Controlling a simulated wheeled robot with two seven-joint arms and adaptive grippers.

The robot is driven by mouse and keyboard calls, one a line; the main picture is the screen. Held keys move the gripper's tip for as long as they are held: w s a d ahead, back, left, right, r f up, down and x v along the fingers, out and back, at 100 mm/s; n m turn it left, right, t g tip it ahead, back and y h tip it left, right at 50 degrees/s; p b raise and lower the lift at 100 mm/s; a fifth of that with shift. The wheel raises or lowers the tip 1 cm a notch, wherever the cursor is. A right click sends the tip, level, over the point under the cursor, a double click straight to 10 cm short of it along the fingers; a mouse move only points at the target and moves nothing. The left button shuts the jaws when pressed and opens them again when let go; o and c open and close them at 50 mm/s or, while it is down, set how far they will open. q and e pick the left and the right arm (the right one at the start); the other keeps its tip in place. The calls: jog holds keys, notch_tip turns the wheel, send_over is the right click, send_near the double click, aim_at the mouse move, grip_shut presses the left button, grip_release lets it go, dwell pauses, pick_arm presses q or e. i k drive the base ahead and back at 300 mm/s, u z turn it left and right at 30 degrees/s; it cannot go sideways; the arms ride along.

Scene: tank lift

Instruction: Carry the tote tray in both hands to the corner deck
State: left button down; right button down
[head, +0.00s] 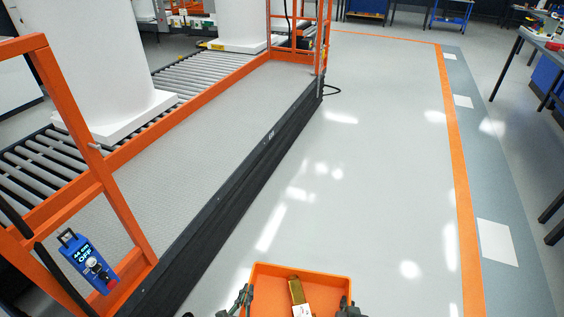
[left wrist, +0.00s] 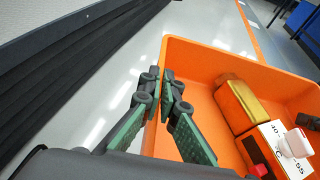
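The orange tote tray (head: 262,270) is at the bottom centre of the head view, cut off by the lower edge. It holds a brass-coloured block and a white labelled item with a red part. In the left wrist view, my left gripper (left wrist: 160,92) is shut on the tray's left wall (left wrist: 190,52), one finger on each side. In the head view my left gripper (head: 243,300) is at the left rim and my right gripper (head: 347,306) is at the right rim, seemingly shut on it, partly cut off. I cannot tell which surface is the corner deck.
A grey platform (head: 205,120) with a black skirt (head: 250,165) and orange rails lies to the left. A blue control box (head: 88,262) hangs on its near rail. White tanks (head: 95,60) stand on rollers behind. Open floor lies ahead; benches (head: 545,45) line the right.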

aim_at(178, 196)
jog(key=i, duration=3.45)
jog(key=u, duration=2.6)
